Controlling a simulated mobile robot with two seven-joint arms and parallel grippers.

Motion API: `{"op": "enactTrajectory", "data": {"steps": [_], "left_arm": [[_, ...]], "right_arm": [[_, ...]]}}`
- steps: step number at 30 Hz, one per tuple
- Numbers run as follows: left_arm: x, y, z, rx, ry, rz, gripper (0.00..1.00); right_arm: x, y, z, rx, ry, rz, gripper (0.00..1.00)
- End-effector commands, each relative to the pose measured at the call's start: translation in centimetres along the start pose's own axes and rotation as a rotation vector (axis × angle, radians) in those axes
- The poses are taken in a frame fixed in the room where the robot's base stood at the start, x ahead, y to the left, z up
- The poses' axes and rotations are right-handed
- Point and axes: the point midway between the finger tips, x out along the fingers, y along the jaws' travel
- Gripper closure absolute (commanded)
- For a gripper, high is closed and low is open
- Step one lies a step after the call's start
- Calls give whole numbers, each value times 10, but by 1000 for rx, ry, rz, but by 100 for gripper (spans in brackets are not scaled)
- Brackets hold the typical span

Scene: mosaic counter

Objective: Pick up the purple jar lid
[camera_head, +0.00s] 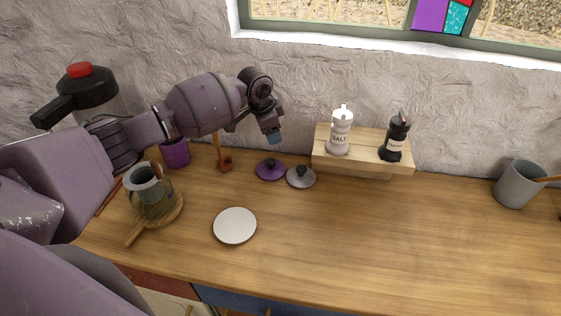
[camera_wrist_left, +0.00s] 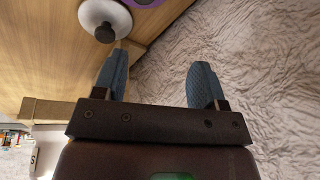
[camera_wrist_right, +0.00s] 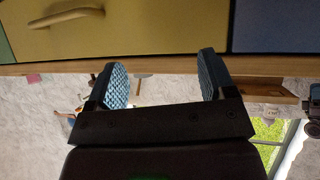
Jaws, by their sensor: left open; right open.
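The purple jar lid (camera_head: 270,169) lies flat on the wooden counter, with a dark knob on top. A grey lid (camera_head: 301,176) with a dark knob lies just right of it. My left gripper (camera_head: 273,139) hangs above and behind the purple lid, near the wall, apart from it. In the left wrist view the fingers (camera_wrist_left: 159,80) are open and empty; the grey lid (camera_wrist_left: 105,18) shows at the top, and a sliver of the purple lid (camera_wrist_left: 143,2) is cut by the top edge. My right gripper (camera_wrist_right: 161,80) is open and empty, facing the drawer fronts below the counter.
A wooden stand (camera_head: 365,164) holds a salt shaker (camera_head: 340,133) and a black pepper mill (camera_head: 395,139). A white plate (camera_head: 235,225), a purple cup (camera_head: 175,153) and a glass jar on a board (camera_head: 160,215) stand to the left. A grey cup (camera_head: 517,186) is far right. The right front counter is clear.

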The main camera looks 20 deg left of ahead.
Motion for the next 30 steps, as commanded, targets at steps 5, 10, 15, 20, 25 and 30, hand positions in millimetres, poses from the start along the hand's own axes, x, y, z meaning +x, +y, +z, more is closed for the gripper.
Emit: {"op": "enactTrajectory", "data": {"steps": [5, 10, 15, 20, 25, 30], "left_arm": [[2, 16, 20, 32, -101, 132, 35], [4, 22, 26, 71, -138, 162, 35], [24, 25, 29, 75, -137, 162, 35], [46, 28, 31, 75, -133, 160, 35], [56, 28, 33, 75, -134, 158, 35], [70, 28, 35, 75, -134, 159, 35]], "right_arm": [[0, 0, -1, 0, 1, 0, 24], [0, 0, -1, -2, 1, 0, 24], [1, 1, 1, -3, 0, 0, 24], [2, 0, 2, -4, 0, -1, 24], [3, 0, 3, -4, -1, -1, 24], [4, 0, 3, -4, -1, -1, 24]]}}
